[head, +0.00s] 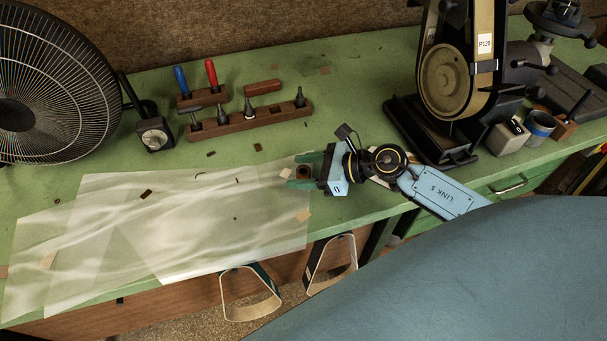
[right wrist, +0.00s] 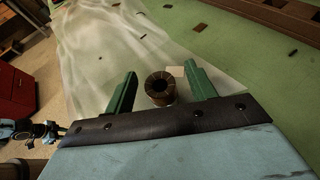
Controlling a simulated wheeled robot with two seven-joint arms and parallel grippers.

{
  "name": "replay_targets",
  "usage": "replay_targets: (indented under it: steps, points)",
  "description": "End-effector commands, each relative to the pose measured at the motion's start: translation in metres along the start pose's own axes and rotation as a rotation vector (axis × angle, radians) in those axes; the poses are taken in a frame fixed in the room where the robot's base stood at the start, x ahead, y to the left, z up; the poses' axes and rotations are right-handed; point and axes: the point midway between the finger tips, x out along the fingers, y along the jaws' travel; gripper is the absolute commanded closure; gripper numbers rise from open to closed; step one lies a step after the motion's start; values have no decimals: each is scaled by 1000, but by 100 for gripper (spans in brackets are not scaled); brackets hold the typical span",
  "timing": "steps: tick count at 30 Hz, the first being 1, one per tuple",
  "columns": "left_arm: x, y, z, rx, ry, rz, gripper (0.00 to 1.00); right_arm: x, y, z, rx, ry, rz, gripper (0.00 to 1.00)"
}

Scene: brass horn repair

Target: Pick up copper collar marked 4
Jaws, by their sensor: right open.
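A dark copper-brown collar (right wrist: 160,88), a short ring with a round hole in its top, stands upright between the two green fingers of my right gripper (right wrist: 157,90). Gaps show on both sides of it in the right wrist view, so the gripper is open around it and not touching.
A clear plastic sheet (head: 110,230) covers the front left of the green bench. A wooden tool rack (head: 235,122) stands behind, a fan (head: 45,85) at left, and a belt sander (head: 445,85) at right. Small scraps lie scattered about.

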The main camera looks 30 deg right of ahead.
Motion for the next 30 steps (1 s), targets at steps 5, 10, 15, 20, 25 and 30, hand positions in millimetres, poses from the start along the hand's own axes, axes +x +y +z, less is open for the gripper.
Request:
replay_targets:
  steps: [5, 10, 15, 20, 25, 30]
  points:
    - [0, 0, 1, 0, -1, 0, 64, 0, 0, 0, 0, 0, 0, 51]
    - [0, 0, 1, 0, -1, 0, 64, 0, 0, 0, 0, 0, 0, 73]
    - [0, 0, 1, 0, -1, 0, 64, -1, 0, 0, 0, 1, 0, 96]
    - [0, 0, 1, -1, -1, 0, 64, -1, 0, 0, 0, -1, 0, 96]
    - [-3, 0, 0, -1, -1, 0, 64, -4, 0, 9, -3, 0, 0, 96]
    - [-12, 0, 0, -1, -1, 0, 64, -17, 0, 39, -7, 0, 1, 96]
